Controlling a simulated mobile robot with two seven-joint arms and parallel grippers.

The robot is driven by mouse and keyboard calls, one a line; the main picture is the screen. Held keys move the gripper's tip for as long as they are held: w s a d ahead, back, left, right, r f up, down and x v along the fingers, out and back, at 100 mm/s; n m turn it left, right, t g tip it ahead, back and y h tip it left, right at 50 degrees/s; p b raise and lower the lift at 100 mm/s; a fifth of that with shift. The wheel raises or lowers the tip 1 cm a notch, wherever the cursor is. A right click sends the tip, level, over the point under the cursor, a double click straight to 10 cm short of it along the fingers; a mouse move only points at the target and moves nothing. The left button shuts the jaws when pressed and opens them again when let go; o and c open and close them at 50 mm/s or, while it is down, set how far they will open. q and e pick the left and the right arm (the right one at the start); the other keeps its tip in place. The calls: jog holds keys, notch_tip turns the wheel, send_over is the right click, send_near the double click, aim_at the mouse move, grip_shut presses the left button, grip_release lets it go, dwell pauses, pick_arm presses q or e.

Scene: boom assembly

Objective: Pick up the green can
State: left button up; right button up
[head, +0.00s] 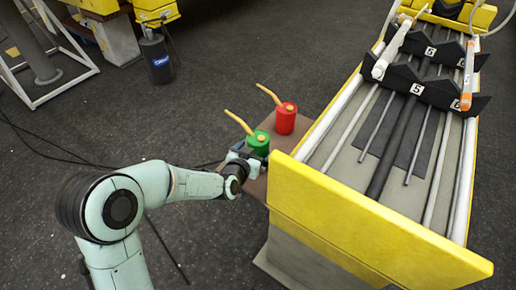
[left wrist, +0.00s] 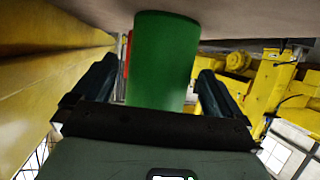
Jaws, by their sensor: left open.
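The green can (head: 258,143), with a yellow-orange spout, stands upright on a small brown table (head: 258,184). My left gripper (head: 248,155) is at the near side of the can, with its arm coming in from the left. In the left wrist view the green can (left wrist: 162,60) lies between the two dark fingers of my left gripper (left wrist: 156,82). The fingers are open, with a visible gap on each side of the can. The picture there appears upside down. My right gripper is not in view.
A red can (head: 286,118) with a similar spout stands just behind the green one; a sliver of red shows beside the left finger in the wrist view. A yellow-edged assembly bench (head: 350,222) with rods and black brackets stands close on the right. Cables lie on the floor at left.

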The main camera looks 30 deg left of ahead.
pick_arm(q)
jog(key=shift+w+a+f, duration=0.1)
jog(key=shift+w+f, duration=0.15)
jog(key=shift+w, duration=0.4)
jog(key=shift+r, duration=0.1)
jog(key=c, duration=1.1)
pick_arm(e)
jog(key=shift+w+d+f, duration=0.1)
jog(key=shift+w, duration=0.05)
pick_arm(q)
notch_tip(320, 180, up, 9)
jog(key=p, duration=0.2)
jog(key=shift+r+p, duration=0.15)
jog(key=shift+p, duration=0.25)
jog(key=shift+r+p, duration=2.85)
jog(key=shift+r, duration=2.5)
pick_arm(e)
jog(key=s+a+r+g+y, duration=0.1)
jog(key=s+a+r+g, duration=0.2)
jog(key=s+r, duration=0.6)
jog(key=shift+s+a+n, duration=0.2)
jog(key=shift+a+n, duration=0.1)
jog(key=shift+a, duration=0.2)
